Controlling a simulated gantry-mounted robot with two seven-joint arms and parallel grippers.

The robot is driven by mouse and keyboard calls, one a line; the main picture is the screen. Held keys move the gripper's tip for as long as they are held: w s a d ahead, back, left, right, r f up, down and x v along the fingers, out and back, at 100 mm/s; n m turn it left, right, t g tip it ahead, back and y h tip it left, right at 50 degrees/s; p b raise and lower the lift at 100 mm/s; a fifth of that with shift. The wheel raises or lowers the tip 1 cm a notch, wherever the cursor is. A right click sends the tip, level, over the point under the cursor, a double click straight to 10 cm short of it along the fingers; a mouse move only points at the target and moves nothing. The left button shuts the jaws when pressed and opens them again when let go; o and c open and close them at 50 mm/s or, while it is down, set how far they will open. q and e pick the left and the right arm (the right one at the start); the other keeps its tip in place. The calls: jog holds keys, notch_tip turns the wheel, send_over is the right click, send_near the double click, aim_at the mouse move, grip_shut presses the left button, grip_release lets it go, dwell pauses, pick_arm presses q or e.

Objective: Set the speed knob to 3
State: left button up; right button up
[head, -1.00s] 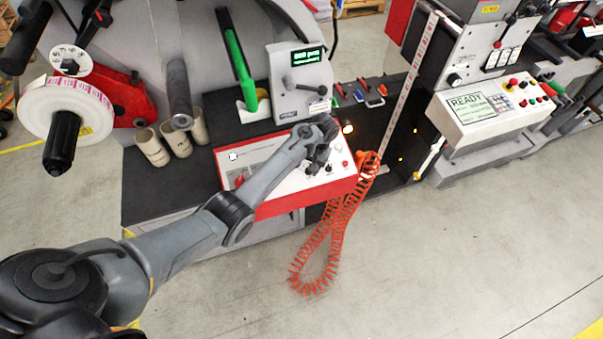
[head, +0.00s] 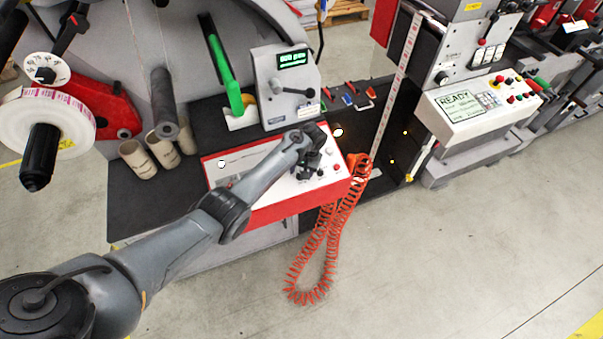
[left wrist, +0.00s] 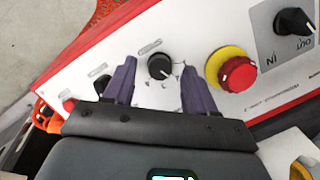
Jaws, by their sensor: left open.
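The white-topped control panel (head: 232,168) with a red front stands at the near edge of the rewinder. A black knob (left wrist: 160,66) with a dial scale around it shows in the left wrist view. I cannot tell which number its pointer is at, nor read a label naming it. My left gripper (left wrist: 158,70) is open, its two dark fingers on either side of this knob in the picture; contact cannot be told. In the head view my left gripper (head: 314,160) is over the panel's right part and hides its controls. My right gripper is not in view.
A red emergency button (left wrist: 238,74) on a yellow ring sits beside the knob. Beyond it is a black IN/OUT selector (left wrist: 295,20). Another black knob (left wrist: 102,84) is partly hidden by a finger. A coiled orange hose (head: 325,250) hangs at the panel's right end.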

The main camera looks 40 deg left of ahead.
pick_arm(q)
jog(key=shift+f, duration=0.35)
grip_shut()
jog(key=shift+m, duration=0.4)
jog(key=m+y, duration=0.1)
jog(key=m, duration=0.2)
jog(key=shift+m, duration=0.3)
jog(key=shift+d+m+y+p, duration=0.1)
jog(key=shift+m+y+p, duration=0.3)
jog(key=shift+m, duration=1.3)
